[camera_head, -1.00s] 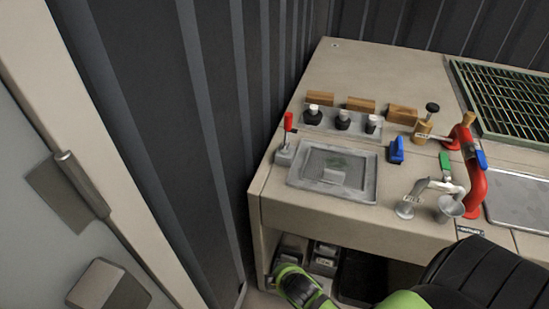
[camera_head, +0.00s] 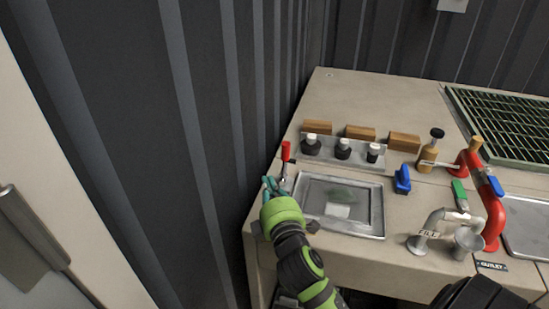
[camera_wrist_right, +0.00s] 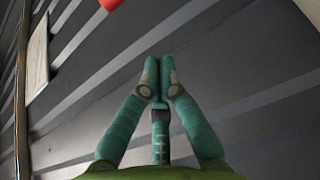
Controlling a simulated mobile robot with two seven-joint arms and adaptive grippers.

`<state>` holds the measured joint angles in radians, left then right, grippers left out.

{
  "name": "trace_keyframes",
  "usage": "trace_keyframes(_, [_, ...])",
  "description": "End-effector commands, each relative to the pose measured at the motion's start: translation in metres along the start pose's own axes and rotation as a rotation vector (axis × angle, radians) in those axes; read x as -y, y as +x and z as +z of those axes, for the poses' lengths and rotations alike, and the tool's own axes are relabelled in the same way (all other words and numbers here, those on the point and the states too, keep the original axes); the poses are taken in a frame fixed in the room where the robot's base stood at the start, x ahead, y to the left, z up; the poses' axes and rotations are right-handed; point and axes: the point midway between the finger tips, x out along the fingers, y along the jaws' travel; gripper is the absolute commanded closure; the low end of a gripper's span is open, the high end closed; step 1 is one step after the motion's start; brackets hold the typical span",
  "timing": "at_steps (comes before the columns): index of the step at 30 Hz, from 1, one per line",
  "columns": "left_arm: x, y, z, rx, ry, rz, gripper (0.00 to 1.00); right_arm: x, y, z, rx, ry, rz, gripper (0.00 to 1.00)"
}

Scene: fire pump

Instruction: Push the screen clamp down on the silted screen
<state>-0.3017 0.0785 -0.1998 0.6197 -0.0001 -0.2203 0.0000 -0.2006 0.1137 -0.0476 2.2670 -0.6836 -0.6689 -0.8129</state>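The screen clamp (camera_head: 286,151) has an upright red handle and stands at the left back corner of the screen. The screen (camera_head: 376,210) is a grey framed rectangle set in the bench top, with a green patch and a pale block on its face. My right gripper (camera_head: 270,183) is just left of and in front of the clamp's base; whether it touches cannot be told. In the right wrist view its teal fingers (camera_wrist_right: 159,70) are together with nothing between them, and a red piece of the clamp (camera_wrist_right: 108,3) shows at the top edge. My left gripper is out of view.
Behind the screen, a grey rack (camera_head: 326,152) holds black-and-white knobbed pieces, with wooden blocks (camera_head: 360,132) behind. A blue handle (camera_head: 402,180) and red piping (camera_head: 494,215) are to the right. The dark corrugated wall (camera_head: 215,120) is close on the left.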

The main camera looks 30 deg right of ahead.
Motion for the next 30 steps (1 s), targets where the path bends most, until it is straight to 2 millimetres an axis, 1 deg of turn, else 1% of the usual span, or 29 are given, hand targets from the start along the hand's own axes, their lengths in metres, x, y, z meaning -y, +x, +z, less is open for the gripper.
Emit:
trace_keyframes(1, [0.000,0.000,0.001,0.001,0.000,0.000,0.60,-0.006,0.003,-0.001,-0.004,-0.028,0.024,1.00])
trace_keyframes(3, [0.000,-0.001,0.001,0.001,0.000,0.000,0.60,-0.010,0.007,-0.002,-0.007,-0.044,0.038,1.00])
trace_keyframes(5, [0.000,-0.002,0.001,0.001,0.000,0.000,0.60,-0.010,0.013,-0.002,-0.007,-0.047,0.038,1.00])
trace_keyframes(8, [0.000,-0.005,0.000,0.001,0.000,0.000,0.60,-0.012,0.028,-0.002,-0.006,-0.046,0.039,1.00])
trace_keyframes(15, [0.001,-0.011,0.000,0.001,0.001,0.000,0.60,-0.013,0.077,-0.003,-0.006,-0.043,0.037,1.00])
trace_keyframes(20, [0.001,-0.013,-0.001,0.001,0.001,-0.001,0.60,-0.013,0.104,-0.003,-0.006,-0.041,0.036,1.00])
trace_keyframes(24, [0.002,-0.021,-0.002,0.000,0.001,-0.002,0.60,-0.013,0.097,0.017,-0.006,-0.044,0.032,1.00])
trace_keyframes(30, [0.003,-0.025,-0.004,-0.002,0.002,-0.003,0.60,-0.013,0.091,0.033,-0.006,-0.042,0.033,1.00])
